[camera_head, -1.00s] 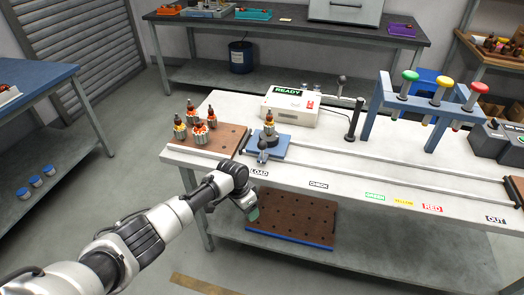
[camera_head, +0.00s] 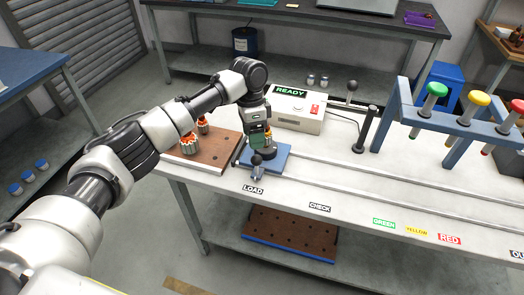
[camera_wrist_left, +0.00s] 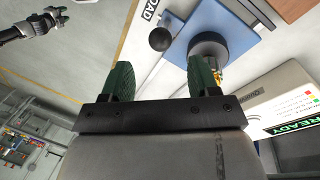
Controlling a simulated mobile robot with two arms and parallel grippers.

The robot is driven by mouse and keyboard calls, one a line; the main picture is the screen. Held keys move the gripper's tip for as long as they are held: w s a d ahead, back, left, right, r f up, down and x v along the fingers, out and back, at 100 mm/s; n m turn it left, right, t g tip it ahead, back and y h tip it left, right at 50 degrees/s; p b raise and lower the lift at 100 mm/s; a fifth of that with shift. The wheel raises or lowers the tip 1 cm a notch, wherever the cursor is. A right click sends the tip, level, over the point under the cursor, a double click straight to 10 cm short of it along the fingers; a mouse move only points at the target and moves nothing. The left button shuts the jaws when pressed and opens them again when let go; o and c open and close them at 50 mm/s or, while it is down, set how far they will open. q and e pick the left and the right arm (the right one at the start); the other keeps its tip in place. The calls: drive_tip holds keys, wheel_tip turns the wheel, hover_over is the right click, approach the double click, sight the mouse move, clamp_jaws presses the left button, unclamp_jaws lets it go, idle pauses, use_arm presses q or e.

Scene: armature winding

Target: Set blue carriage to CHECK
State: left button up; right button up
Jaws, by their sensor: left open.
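The blue carriage (camera_head: 280,158) sits at the left end of the rails, by the LOAD label (camera_head: 253,189). An armature on a dark round base (camera_head: 268,153) stands on it, partly hidden by my gripper. A black ball knob (camera_head: 257,159) is at its front edge. The CHECK label (camera_head: 319,208) lies further right. My left gripper (camera_head: 257,140) is open above the carriage, pointing down. In the left wrist view its green fingers (camera_wrist_left: 161,75) are apart, with the knob (camera_wrist_left: 162,38) beyond the gap and the carriage (camera_wrist_left: 240,25) to the right. My right gripper (camera_wrist_left: 50,18) appears small at upper left, its opening unclear.
A brown pegboard tray (camera_head: 215,155) with several armatures is left of the carriage. The READY box (camera_head: 297,110) with a lever stands behind. A blue frame with colored knobs (camera_head: 450,122) stands right. The rails right of the carriage look clear up to there.

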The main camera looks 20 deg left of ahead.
sight(257, 165)
use_arm(q)
drive_tip(key=f, duration=0.3)
drive_tip(key=s+f, duration=0.1)
drive_tip(key=shift+d+f+p, duration=0.2)
drive_tip(key=shift+d+p, duration=0.05)
drive_tip(key=shift+p, duration=0.15)
drive_tip(key=f, duration=0.5)
drive_tip(key=shift+s+d+f, duration=0.1)
drive_tip(key=shift+s+d, duration=0.15)
drive_tip(key=shift+d, duration=0.05)
drive_tip(key=shift+s+f, duration=0.1)
drive_tip(key=shift+f, duration=0.2)
use_arm(e)
drive_tip(key=shift+s+r, duration=0.3)
drive_tip(key=shift+r, duration=0.3)
use_arm(q)
drive_tip(key=shift+c, duration=0.2)
drive_tip(key=shift+d, duration=0.1)
clamp_jaws()
use_arm(e)
drive_tip(key=shift+s, duration=0.3)
